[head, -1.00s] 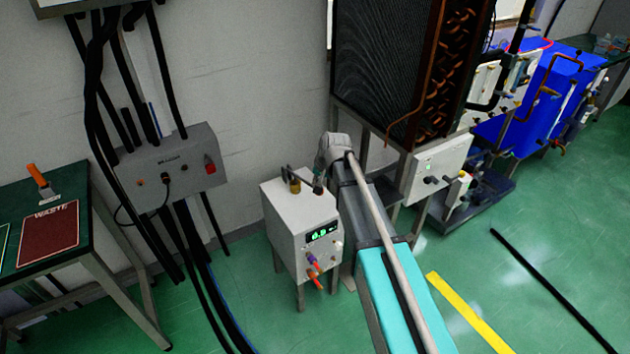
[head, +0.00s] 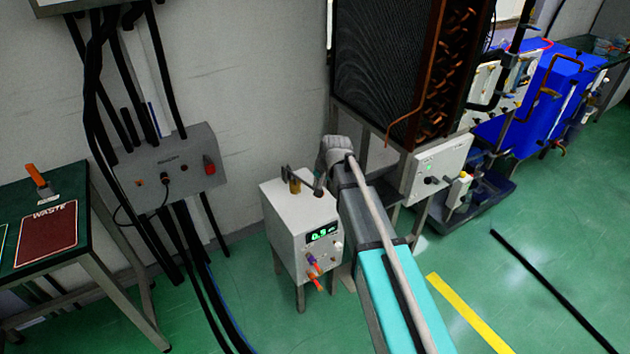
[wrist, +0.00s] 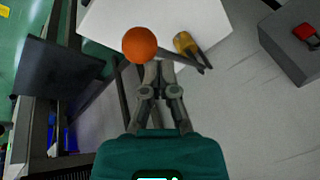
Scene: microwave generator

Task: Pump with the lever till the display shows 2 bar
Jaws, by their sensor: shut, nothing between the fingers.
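The white pump box (head: 290,220) stands on legs, with a green display (head: 323,234) on its front that seems to read 0.9; the small digits are hard to make out. The dark lever (head: 306,183) runs over the box top past a brass cylinder (head: 295,186). Its right end is hidden by my arm in the head view. In the wrist view the lever (wrist: 178,58) ends in an orange ball knob (wrist: 139,44). My gripper (wrist: 158,70) is shut and empty, its fingertips close beside the knob and lever; I cannot tell whether they touch.
Orange and purple fittings (head: 314,275) stick out of the box front. A grey control box (head: 170,172) with cables is on the wall to the left. A finned coil unit (head: 385,70) stands behind my arm. Green floor is open at the front right.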

